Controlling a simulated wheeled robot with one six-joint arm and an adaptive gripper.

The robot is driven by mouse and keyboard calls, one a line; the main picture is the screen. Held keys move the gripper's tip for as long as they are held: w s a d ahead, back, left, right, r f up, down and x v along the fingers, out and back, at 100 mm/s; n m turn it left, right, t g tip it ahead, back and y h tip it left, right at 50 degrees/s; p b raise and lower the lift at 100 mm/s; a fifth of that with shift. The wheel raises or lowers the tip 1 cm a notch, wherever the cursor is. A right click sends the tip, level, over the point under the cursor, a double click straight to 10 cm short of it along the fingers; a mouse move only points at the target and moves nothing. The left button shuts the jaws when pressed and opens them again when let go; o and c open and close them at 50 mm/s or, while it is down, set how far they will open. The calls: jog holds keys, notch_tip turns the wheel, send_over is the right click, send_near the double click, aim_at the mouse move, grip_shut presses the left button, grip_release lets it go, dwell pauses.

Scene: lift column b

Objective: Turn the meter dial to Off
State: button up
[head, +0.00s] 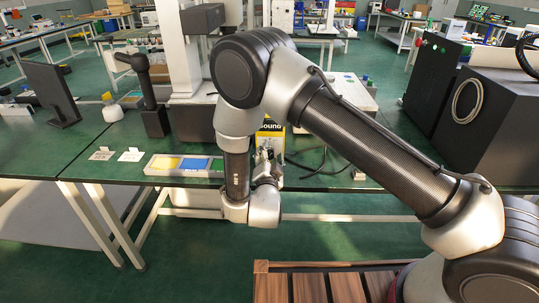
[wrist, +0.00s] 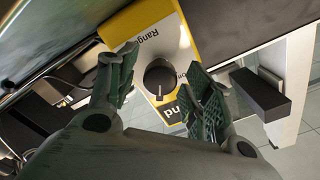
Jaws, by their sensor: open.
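The meter (wrist: 178,42) is a yellow case with a white face, seen close in the wrist view. Its round black dial (wrist: 159,77) sits on the face, with a light mark toward the bottom of the picture. My gripper (wrist: 162,72) is open, one finger on each side of the dial, with no clear contact. In the head view, the meter (head: 270,128) stands on the bench, partly hidden by my arm; my gripper (head: 268,165) is in front of it.
The green bench (head: 105,142) has a tray with coloured sections (head: 184,165) and white cards (head: 131,155) left of the meter. A dark monitor (head: 50,92) stands farther left. Black cables (head: 315,160) lie right of the meter, and a large black cabinet (head: 492,125) stands at the right.

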jog(key=shift+w, duration=0.45)
jog(key=c, duration=1.1)
jog(key=shift+o, duration=0.2)
jog(key=shift+n, duration=0.3)
jog(key=n, duration=1.1)
jog(key=shift+a, duration=0.1)
jog(key=shift+n, duration=0.3)
